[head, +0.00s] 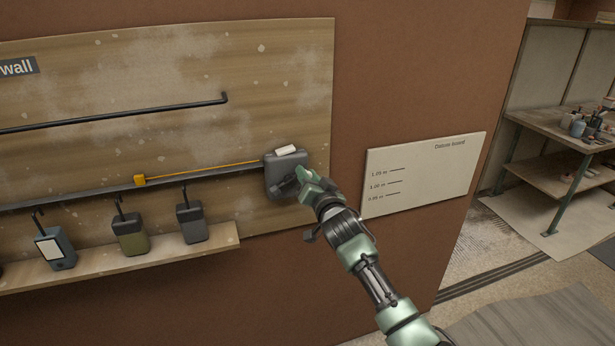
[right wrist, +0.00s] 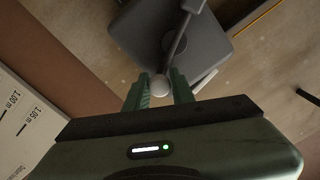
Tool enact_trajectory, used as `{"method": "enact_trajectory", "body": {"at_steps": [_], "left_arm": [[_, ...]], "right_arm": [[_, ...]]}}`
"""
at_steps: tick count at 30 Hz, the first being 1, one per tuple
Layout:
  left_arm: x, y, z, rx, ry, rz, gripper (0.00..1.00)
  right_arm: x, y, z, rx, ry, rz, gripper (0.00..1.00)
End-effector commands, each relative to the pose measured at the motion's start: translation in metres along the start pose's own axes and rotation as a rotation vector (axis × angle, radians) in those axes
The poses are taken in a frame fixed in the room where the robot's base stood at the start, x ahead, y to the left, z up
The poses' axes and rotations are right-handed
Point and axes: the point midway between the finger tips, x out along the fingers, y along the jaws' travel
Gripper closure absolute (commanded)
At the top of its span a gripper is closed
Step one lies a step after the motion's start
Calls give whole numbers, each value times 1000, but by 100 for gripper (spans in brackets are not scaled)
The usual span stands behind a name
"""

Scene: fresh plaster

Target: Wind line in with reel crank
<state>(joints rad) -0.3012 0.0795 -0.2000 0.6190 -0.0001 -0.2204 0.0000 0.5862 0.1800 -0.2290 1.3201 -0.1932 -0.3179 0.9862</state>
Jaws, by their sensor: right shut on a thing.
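The dark grey reel box (head: 280,178) is mounted at the right end of the lower rail on the wooden board, with a pale tag on top. My right gripper (head: 304,184) is at the front of the reel. In the right wrist view the reel (right wrist: 212,52) carries a dark crank arm (right wrist: 177,38) ending in a pale round knob (right wrist: 160,86). My right gripper (right wrist: 161,90) is shut on that knob. My left gripper is not in view.
A pale board with length marks (head: 425,175) hangs right of the reel. A workbench (head: 550,122) stands far right. Open floor lies between.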

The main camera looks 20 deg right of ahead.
Motion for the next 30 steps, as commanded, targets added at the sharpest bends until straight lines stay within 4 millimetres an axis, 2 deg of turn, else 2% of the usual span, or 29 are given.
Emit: {"method": "enact_trajectory", "body": {"at_steps": [1, 11, 30], "left_arm": [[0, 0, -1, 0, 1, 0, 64], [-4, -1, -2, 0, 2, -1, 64], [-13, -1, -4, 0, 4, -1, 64]], "right_arm": [[-1, 3, 5, -10, -10, 8, 100], [-1, -3, 2, -173, -14, 10, 100], [-1, -29, 1, -773, -20, 8, 100]]}}
